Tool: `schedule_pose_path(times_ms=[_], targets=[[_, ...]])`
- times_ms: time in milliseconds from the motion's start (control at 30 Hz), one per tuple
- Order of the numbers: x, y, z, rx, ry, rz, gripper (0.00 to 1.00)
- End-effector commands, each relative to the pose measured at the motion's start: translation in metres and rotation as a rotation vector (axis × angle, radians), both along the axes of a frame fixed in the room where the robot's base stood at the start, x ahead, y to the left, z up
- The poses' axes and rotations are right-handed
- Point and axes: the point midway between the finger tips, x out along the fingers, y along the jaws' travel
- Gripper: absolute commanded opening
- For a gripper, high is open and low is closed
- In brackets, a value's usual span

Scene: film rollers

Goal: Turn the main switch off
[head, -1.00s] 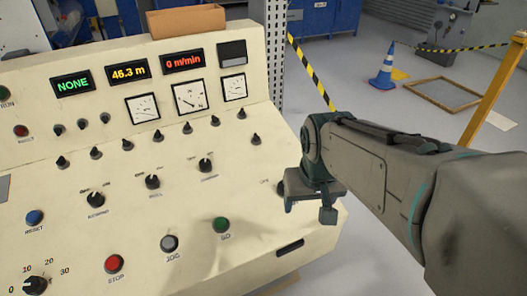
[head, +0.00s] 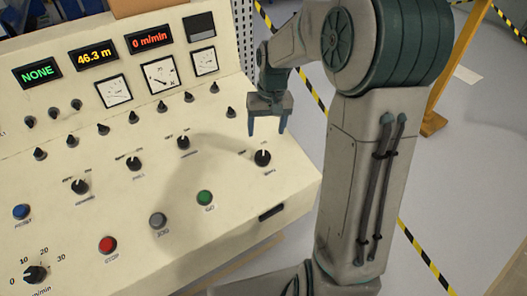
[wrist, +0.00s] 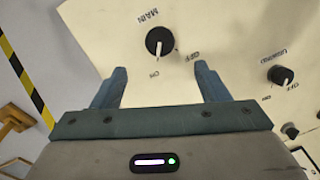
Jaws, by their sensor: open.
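The main switch is a black rotary knob (wrist: 160,41) with MAIN, OFF and ON printed around it in the wrist view. Its white mark points towards ON. In the head view this knob (head: 262,157) is at the right end of the cream console (head: 235,215). My gripper (head: 267,130) is open and empty, fingers down, above and slightly behind the knob in the head view. In the wrist view the gripper (wrist: 160,68) has its fingers spread, with the knob ahead between their lines. The fingers seem apart from the knob.
Another knob (wrist: 280,75) sits to the right in the wrist view. A green button (head: 205,198), grey button (head: 158,221) and red button (head: 108,245) line the console's lower front. Striped tape (head: 425,260) marks the floor beyond my arm.

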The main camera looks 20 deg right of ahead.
Motion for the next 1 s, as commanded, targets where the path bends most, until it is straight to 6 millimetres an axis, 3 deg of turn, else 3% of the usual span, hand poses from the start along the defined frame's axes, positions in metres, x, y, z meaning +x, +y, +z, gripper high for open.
schedule_pose_path(times_ms=[300, 500, 700, 967, 1000], targets=[[-0.001, 0.006, -0.069, 0.001, 0.005, 0.0, 0.68], [0.0, 0.009, -0.098, 0.0, 0.003, 0.001, 0.68], [0.0, 0.01, -0.11, 0.0, 0.0, 0.001, 0.68], [0.0, 0.01, -0.111, 0.0, 0.0, 0.001, 0.68], [0.0, 0.01, -0.111, 0.0, 0.0, 0.001, 0.6]])
